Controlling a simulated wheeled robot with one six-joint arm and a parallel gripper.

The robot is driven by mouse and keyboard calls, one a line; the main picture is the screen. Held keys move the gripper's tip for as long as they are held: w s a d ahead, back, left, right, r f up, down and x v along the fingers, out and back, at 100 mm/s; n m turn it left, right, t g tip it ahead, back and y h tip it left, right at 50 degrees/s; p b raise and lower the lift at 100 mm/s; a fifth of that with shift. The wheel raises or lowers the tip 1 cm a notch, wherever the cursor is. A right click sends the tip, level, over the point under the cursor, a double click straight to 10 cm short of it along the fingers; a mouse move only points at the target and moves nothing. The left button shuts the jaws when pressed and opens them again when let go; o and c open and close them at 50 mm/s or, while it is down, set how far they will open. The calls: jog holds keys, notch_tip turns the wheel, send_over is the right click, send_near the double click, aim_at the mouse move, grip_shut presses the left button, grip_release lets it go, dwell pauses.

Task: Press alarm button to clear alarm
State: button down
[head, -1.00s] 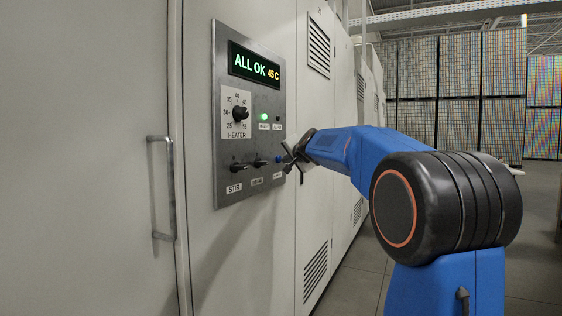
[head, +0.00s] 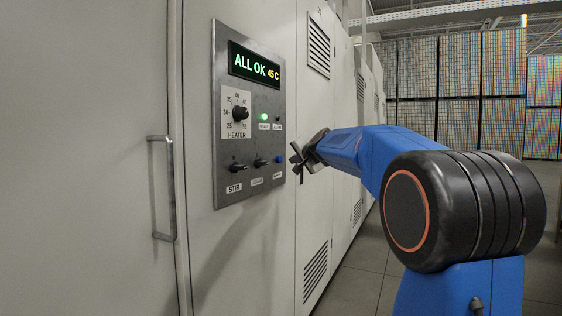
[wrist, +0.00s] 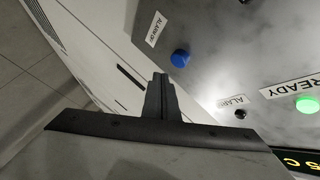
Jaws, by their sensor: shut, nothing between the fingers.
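The grey control panel (head: 222,110) is on the front of a pale cabinet. Its display (head: 254,65) reads "ALL OK" in green and "45 C" in yellow. The blue alarm button (head: 279,159) is at the panel's lower right, and it shows in the wrist view (wrist: 180,58) beside an "ALARM" label. The small alarm lamp (head: 278,118) is dark, while the ready lamp (head: 264,117) glows green. My gripper (head: 295,158) is shut and empty, just right of the blue button, apart from it. In the wrist view its fingers (wrist: 160,80) are below and left of the button.
A heater knob (head: 240,113) and two black switches (head: 238,168) stick out from the panel. A door handle (head: 168,190) is further left. Vents mark the cabinet doors. The grey floor (head: 352,270) to the right is clear around my arm.

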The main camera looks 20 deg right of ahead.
jog(key=shift+s+d, duration=1)
jog(key=shift+s, duration=0.3)
jog(key=s+a+f+n+g+y, duration=0.2)
jog(key=s+a+f+n+g, duration=0.15)
jog(key=s+a+f, duration=0.75)
jog(key=s+a+f+n+g+y, duration=0.15)
jog(key=s+a+f+n, duration=0.25)
jog(key=s+a+f, duration=0.6)
jog(key=s+f+n+g, duration=0.1)
jog(key=s+f+g, duration=0.1)
jog(key=s+f, duration=0.4)
jog(key=s+a+f+n+g+h, duration=0.1)
jog(key=s+f, duration=0.5)
jog(key=s, duration=0.7)
jog(key=s+f+n+g+h, duration=0.1)
jog(key=s+f+n+g, duration=0.1)
jog(key=s+f, duration=0.4)
jog(key=s+n, duration=0.1)
jog(key=s, duration=0.3)
jog(key=shift+a+g, duration=0.25)
jog(key=shift+g, duration=0.05)
jog(key=shift+f, duration=0.1)
